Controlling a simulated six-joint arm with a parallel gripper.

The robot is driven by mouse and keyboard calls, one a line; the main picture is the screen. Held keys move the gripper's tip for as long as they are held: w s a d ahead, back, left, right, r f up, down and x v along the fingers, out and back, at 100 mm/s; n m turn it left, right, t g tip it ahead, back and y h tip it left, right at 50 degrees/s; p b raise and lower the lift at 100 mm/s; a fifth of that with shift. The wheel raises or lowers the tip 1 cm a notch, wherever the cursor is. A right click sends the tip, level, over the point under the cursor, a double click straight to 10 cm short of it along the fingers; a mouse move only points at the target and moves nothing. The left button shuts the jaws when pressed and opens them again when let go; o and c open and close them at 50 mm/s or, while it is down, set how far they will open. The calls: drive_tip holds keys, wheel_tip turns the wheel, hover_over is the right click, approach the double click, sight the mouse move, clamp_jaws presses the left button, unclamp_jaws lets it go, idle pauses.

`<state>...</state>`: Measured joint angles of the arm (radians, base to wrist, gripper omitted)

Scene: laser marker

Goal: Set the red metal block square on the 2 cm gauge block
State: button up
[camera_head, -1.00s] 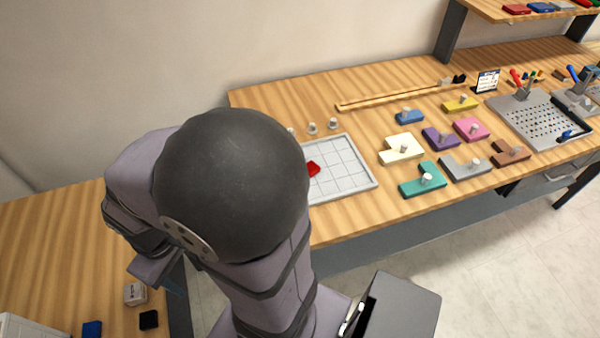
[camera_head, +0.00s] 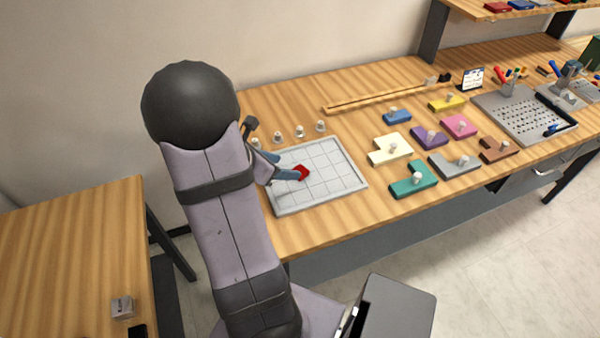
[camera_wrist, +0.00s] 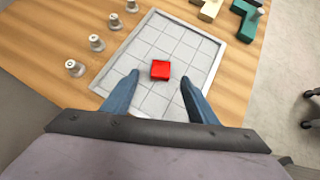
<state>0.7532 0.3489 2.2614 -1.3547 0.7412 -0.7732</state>
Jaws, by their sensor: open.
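The red metal block (camera_head: 302,173) lies on a light grey gridded tray (camera_head: 352,187) on the main bench. In the wrist view the red block (camera_wrist: 160,69) sits between and just ahead of my two blue fingertips, with a gap on each side. My gripper (camera_head: 287,167) is open and empty, low over the tray; it also shows in the wrist view (camera_wrist: 160,77). A small grey block with a dark marking (camera_head: 122,307) stands on the separate left table. It may be the gauge block; its marking is too small to read.
Several metal knobs (camera_head: 299,132) stand behind the tray. Coloured knobbed pieces, such as the teal one (camera_head: 412,180), lie to its right. A black block (camera_head: 138,331) is near the grey block on the left table (camera_head: 70,240). A gap separates the two tables.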

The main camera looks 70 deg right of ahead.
drive_tip(key=shift+p+x, duration=0.35)
drive_tip(key=shift+x, duration=3.4)
drive_tip(key=shift+a, duration=0.1)
drive_tip(key=shift+c, duration=0.7)
drive_tip(key=c, duration=1.1)
drive_tip(key=shift+r, duration=0.1)
wheel_tip(320, 180, up, 10)
drive_tip(key=shift+f+p, duration=0.1)
drive_tip(key=shift+p, duration=0.45)
